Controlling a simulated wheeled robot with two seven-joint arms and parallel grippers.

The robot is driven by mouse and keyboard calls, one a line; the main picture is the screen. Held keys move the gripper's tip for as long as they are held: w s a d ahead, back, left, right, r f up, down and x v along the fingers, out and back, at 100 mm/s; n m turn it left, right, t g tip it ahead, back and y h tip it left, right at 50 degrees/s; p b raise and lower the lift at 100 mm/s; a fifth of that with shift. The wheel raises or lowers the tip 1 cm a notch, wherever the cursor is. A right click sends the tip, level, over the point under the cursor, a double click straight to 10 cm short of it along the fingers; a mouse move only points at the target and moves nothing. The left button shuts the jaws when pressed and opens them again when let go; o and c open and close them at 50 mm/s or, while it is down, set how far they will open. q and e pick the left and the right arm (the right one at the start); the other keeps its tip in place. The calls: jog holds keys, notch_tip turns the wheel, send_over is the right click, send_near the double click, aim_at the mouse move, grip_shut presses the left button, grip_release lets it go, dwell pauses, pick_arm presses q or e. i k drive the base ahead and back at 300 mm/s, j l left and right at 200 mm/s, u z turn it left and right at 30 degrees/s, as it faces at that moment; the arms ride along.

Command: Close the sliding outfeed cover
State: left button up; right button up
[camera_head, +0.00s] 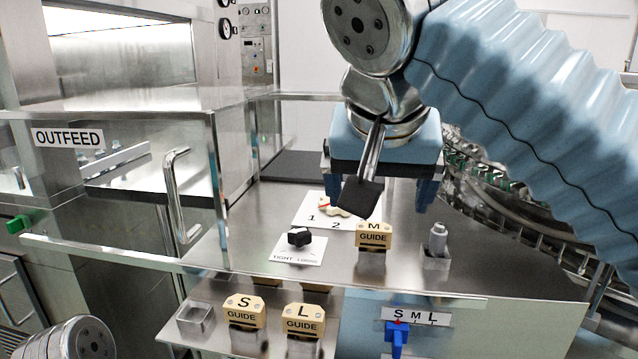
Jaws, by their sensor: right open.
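The outfeed cover appears as a clear panel with metal edges and an upright bar handle (176,196), at the left of the head view. An OUTFEED label (68,137) sits to the left of the handle. My right gripper (378,190) hangs over the steel deck, well to the right of the handle and apart from it. Its blue fingers are spread, with nothing visible between them. A dark flat piece in front of it hides part of the gap. My left gripper is out of the picture; only a round joint of my left arm shows at the bottom left.
On the deck stand a black knob (299,237), an M guide block (373,237) and a grey peg in a holder (437,240). S (244,311) and L (303,321) guide blocks sit on a lower shelf, beside a blue selector (397,337). A conveyor (500,190) runs at the right.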

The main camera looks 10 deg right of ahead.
aim_at(163, 104)
jog(key=k+j, duration=0.2)
jog(key=k, duration=0.25)
jog(key=k+j, duration=0.15)
jog(key=k, duration=0.3)
